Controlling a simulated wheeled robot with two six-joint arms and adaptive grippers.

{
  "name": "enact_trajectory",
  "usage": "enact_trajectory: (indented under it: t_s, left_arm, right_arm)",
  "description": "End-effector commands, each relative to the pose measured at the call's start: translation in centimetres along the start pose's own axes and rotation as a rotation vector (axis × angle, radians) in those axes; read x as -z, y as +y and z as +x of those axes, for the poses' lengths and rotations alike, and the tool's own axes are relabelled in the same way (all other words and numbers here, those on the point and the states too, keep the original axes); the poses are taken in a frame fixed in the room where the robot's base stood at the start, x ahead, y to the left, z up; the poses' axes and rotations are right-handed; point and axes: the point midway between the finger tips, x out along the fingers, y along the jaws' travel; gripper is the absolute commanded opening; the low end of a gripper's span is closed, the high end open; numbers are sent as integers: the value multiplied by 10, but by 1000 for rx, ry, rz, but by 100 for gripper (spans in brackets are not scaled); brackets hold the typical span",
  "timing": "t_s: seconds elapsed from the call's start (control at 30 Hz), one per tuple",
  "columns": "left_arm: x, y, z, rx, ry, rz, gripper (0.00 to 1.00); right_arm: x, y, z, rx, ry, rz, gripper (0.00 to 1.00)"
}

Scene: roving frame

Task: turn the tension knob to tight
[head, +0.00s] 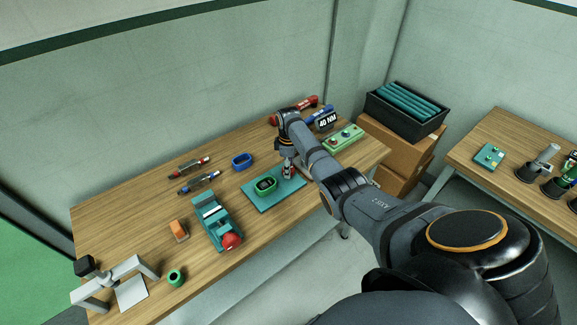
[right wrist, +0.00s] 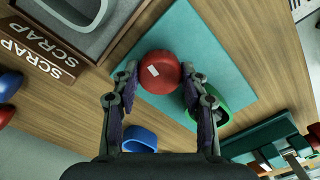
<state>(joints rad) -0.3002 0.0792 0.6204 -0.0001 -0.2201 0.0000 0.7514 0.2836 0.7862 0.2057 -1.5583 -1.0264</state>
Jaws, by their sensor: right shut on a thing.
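In the right wrist view a round red knob (right wrist: 160,72) with a small white mark on its top sits over the teal mat (right wrist: 200,45). My right gripper (right wrist: 160,78) has a finger on each side of the knob and is shut on it. In the head view my right gripper (head: 288,170) points down at the right part of the teal mat (head: 262,203) and mostly hides the knob. A green ring-shaped piece with a dark middle (head: 265,184) is beside it on the mat. My left gripper is not in view.
A blue ring (head: 242,161) and two pen-like tools (head: 198,182) lie behind the mat. A teal vise (head: 211,217) with a red ball end stands to the left. A tray marked SCRAP (right wrist: 45,50) is close to the gripper. The wooden bench (head: 130,210) has bare room at left.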

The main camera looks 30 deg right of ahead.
Motion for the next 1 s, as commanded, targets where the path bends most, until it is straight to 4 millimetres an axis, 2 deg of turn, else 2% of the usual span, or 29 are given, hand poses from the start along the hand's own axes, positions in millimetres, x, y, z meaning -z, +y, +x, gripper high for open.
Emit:
enact_trajectory:
  t_s: [0.4,1.0]
  left_arm:
    - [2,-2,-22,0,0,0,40]
    - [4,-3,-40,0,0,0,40]
  right_arm:
    - [1,-1,-3,1,0,363,13]
    - [1,-1,-2,0,1,927,13]
